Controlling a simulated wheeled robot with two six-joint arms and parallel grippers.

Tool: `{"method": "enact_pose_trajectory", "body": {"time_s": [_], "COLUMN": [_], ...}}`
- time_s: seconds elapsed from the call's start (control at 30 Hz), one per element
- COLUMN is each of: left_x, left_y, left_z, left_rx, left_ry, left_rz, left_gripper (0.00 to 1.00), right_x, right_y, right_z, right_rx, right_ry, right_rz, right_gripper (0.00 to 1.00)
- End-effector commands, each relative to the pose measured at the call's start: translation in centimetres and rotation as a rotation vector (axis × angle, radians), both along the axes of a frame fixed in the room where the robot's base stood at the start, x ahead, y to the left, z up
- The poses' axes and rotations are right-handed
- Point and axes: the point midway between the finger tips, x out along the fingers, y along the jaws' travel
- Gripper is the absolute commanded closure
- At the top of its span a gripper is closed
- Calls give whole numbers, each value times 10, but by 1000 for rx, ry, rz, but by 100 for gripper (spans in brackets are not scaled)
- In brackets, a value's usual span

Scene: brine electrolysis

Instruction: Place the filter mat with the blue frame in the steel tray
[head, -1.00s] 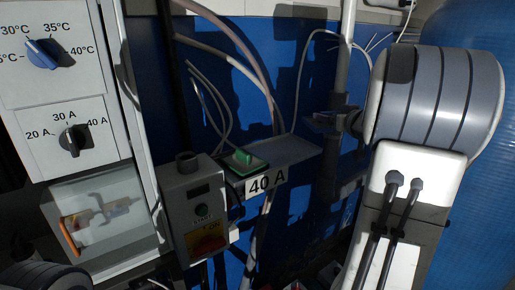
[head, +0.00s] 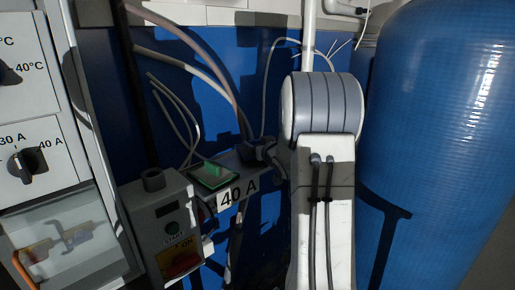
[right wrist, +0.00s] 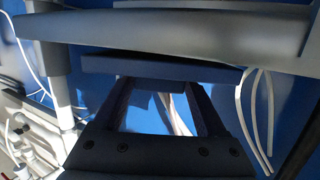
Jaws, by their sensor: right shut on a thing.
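My right gripper (head: 262,152) is at the right end of a narrow grey shelf-like tray (head: 226,160) with a "40 A" label on its front; I take this as the steel tray. In the right wrist view my right gripper (right wrist: 160,88) is shut on a flat dark blue-edged slab, seen edge-on, which looks like the blue-framed filter mat (right wrist: 165,69). A grey metal edge (right wrist: 165,32) lies just beyond it; contact cannot be told. In the head view the held mat is hidden or too dark to make out. My left gripper is out of view.
A green flat piece with a dark border (head: 213,175) lies on the left part of the tray. A grey START/ON switch box (head: 168,225) stands left of it. Loose cables hang behind, and a large blue tank (head: 430,130) stands at the right.

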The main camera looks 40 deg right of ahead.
Motion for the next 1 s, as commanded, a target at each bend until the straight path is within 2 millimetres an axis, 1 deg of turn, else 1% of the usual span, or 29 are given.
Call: {"method": "enact_pose_trajectory", "body": {"time_s": [0.03, 0.17, 0.4, 0.5, 0.53, 0.57, 0.6, 0.8, 0.9, 1.0], "left_x": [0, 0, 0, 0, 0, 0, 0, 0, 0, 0], "left_y": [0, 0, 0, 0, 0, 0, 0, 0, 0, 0], "left_z": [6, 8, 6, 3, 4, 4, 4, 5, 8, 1], "left_rx": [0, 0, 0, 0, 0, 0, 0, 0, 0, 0], "left_ry": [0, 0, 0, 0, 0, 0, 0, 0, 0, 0], "left_rz": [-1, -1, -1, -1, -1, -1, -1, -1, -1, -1], "left_gripper": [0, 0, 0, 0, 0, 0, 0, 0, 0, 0], "right_x": [0, 0, 0, 0, 0, 0, 0, 0, 0, -10], "right_y": [0, 0, 0, 0, 0, 0, 0, 0, 0, 2], "right_z": [-7, -18, -19, -22, -21, -21, -21, -21, -17, -17], "right_rx": [4, 1, -1, 0, 0, 0, 0, 0, 0, -2], "right_ry": [4, 1, -1, -1, -1, -1, 0, 0, -1, -2], "right_rz": [2, 1, 1, 1, 1, 1, 1, 1, 1, -1], "right_gripper": [100, 100, 100, 100, 19, 7, 0, 0, 0, 0]}}
